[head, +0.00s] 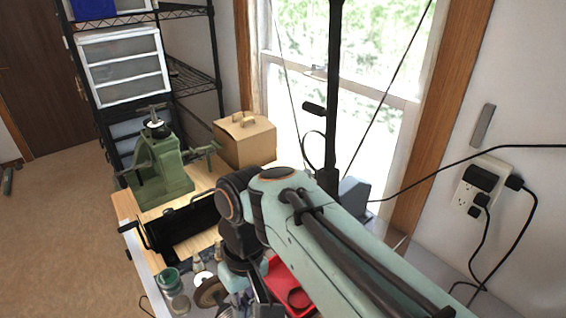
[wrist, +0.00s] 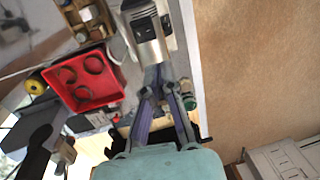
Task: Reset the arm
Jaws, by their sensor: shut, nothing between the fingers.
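My arm (head: 330,240) reaches across the workbench (head: 125,205) from the lower right in the head view. Its gripper hangs at the lower middle there, partly hidden by the arm and bench items. In the wrist view my gripper (wrist: 159,68) points up the picture, with its two fingers meeting at the tips. It is shut and holds nothing. A silver and black device (wrist: 148,45) lies just beyond the fingertips. I cannot tell whether they touch it.
A red tray (wrist: 62,92) with dark rings sits left of the fingers. A green machine (head: 160,180), a cardboard box (head: 247,145) and a black roller-like tool (head: 185,230) stand on the bench. Jars (head: 172,290) crowd its front edge. Shelving (head: 190,80) stands behind; open floor (head: 60,220) is left.

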